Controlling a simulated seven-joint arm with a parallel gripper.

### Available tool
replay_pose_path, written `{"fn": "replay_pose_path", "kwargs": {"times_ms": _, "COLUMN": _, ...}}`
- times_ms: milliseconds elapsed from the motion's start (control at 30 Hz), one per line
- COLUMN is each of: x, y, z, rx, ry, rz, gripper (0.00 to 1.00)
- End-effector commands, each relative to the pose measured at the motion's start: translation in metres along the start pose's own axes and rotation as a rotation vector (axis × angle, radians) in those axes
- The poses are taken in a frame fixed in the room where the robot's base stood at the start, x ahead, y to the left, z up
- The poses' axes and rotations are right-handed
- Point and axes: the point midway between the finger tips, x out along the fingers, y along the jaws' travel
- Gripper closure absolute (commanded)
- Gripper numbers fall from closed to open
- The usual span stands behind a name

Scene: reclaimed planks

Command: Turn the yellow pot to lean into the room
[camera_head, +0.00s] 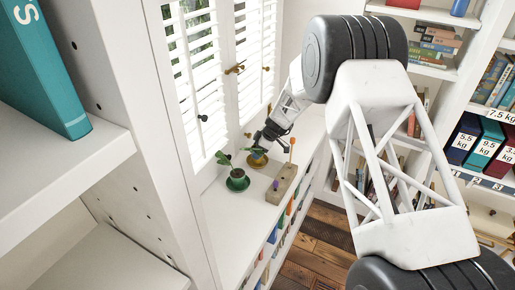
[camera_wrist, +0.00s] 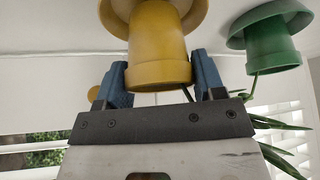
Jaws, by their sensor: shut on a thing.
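The yellow pot (camera_head: 257,159) stands on its yellow saucer on the white ledge by the shuttered window. In the wrist view, which shows things upside down, the yellow pot (camera_wrist: 158,55) is between the two blue fingers. My gripper (camera_head: 262,146) is shut on the pot, and its fingers (camera_wrist: 161,80) are on either side near the rim. The pot's plant is largely hidden in both views. I cannot tell which way the plant leans.
A green pot (camera_head: 237,181) on a green saucer stands close by, its leaves reaching near my gripper; it also shows in the wrist view (camera_wrist: 272,48). The shutters (camera_head: 205,85) are close behind. Bookshelves stand right.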

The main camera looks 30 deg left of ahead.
Motion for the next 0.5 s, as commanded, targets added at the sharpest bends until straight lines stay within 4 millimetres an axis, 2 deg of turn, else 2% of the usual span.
{"fn": "replay_pose_path", "kwargs": {"times_ms": 500, "x": 0.0082, "y": 0.0004, "z": 0.0045, "rx": -0.001, "ry": 0.001, "rz": 0.001, "gripper": 0.75}}
